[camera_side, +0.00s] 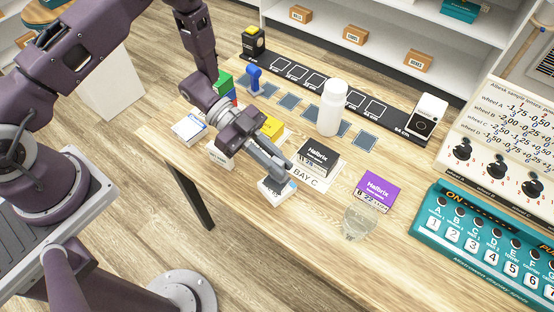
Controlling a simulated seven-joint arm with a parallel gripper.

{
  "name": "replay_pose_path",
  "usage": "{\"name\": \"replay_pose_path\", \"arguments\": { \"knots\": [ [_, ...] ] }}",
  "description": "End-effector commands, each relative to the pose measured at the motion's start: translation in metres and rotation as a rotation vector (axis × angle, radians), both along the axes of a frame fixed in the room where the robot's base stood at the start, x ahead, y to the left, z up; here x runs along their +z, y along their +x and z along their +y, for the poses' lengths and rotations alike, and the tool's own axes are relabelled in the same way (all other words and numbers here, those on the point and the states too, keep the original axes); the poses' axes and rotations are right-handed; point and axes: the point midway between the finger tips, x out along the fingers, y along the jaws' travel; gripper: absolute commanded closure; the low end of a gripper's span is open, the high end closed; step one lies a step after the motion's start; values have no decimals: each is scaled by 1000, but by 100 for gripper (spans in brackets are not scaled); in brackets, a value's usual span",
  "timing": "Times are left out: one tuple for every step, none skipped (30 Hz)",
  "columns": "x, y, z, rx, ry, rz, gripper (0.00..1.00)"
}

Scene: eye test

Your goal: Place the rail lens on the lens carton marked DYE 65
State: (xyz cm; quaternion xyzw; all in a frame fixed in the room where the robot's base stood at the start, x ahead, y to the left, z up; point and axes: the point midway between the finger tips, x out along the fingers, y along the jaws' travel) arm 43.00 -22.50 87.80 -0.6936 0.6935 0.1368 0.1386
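My gripper (286,171) is over the near part of the table, its two grey fingertips apart with nothing visible between them. A white and blue carton (277,195) lies just below them; I cannot tell whether they touch it. A clear, round glass piece (357,222), perhaps the rail lens, is at the table's near right. Other cartons are a black one (317,155) by the BAY C mat (309,184), a purple Halbrix one (377,192), a yellow one (272,127), a white one (220,155) and a white-blue one (188,128). No DYE 65 mark is legible.
A teal button panel (490,245) and a dial board (510,150) fill the right.

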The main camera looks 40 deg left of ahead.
Motion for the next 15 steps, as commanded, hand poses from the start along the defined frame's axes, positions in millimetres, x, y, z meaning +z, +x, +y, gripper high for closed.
{"name": "replay_pose_path", "arguments": {
  "knots": [
    [0, 0, 0, 0, 0, 0, 76],
    [0, 0, 0, 0, 0, 0, 70],
    [0, 0, 0, 0, 0, 0, 66],
    [0, 0, 0, 0, 0, 0, 66],
    [0, 0, 0, 0, 0, 0, 66],
    [0, 0, 0, 0, 0, 0, 66],
    [1, 0, 0, 0, 0, 0, 66],
    [1, 0, 0, 0, 0, 0, 66],
    [1, 0, 0, 0, 0, 0, 66],
    [1, 0, 0, 0, 0, 0, 66],
    [1, 0, 0, 0, 0, 0, 66],
    [2, 0, 0, 0, 0, 0, 66],
    [5, 0, 0, 0, 0, 0, 66],
    [6, 0, 4, 2, 0, 0, 66],
    [8, 1, 12, 3, 0, 0, 66]
  ]
}}
